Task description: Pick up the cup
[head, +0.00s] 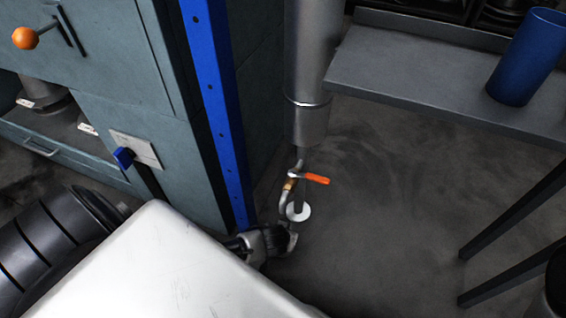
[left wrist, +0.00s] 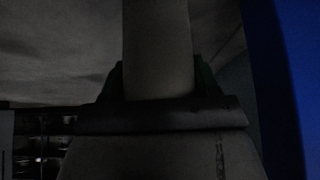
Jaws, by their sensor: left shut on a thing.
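A blue cup-like cylinder (head: 526,58) stands upright on the grey bench (head: 430,75) at the upper right of the head view. No gripper is near it. In the left wrist view, my left gripper (left wrist: 160,82) shows two dark fingertips on either side of a pale grey cylinder (left wrist: 158,45). The gripper is shut on this cylinder; its far end is out of frame and the view is very dark, so I cannot tell what it belongs to. In the head view a grey and black part (head: 268,242) shows, partly hidden by a white body. My right gripper is not in view.
A teal machine (head: 150,90) with a blue post (head: 213,100) stands at the left. A silver pipe (head: 308,70) hangs beside it, with an orange-handled valve (head: 312,178) beneath. The bench's dark legs are at the right. Open floor (head: 385,210) lies between.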

